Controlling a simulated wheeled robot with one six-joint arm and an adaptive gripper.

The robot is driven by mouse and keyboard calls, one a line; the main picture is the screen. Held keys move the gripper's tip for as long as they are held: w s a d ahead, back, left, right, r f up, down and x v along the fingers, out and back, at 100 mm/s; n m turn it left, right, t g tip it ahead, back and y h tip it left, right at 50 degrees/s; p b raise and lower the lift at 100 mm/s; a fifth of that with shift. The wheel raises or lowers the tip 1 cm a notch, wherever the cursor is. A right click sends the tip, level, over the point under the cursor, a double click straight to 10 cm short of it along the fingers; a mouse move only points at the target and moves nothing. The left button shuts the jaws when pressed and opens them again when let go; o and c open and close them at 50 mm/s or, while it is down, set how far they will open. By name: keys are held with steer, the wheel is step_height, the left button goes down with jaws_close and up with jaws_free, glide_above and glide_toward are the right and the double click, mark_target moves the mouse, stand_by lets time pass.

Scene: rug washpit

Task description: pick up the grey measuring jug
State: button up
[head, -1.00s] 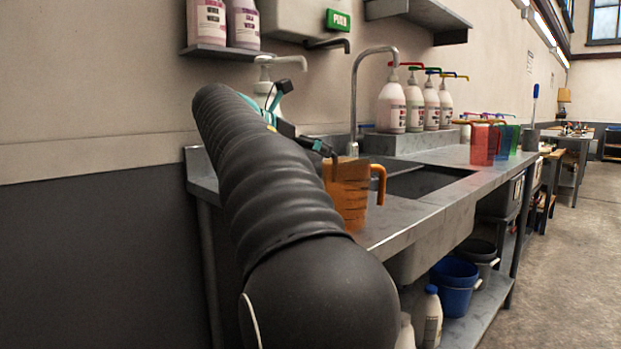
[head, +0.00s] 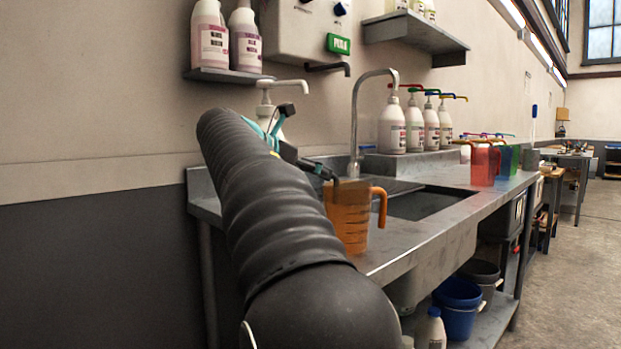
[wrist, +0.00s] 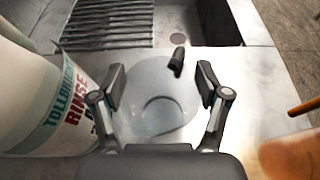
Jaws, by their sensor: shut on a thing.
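The grey measuring jug (wrist: 150,82) is a pale, see-through vessel with a dark grey handle (wrist: 177,60). In the wrist view it stands between the two fingers of my gripper (wrist: 161,86), which are shut on its sides. Its handle points away from the gripper, towards the sink. I cannot tell whether the jug is clear of the counter.
A white rinse bottle (wrist: 45,100) stands close on the left in the wrist view. The orange jug (head: 348,218) stands near on the other side. A tap (head: 354,120) and sink (head: 425,203) lie beyond. Pump bottles (head: 391,128) and coloured jugs (head: 482,165) stand further along.

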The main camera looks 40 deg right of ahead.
steer(key=s+d+r+p, duration=0.3)
steer(key=s+r, duration=0.8)
steer(key=shift+d, duration=0.2)
stand_by(0.8)
steer(key=shift+s, duration=0.1)
stand_by(2.1)
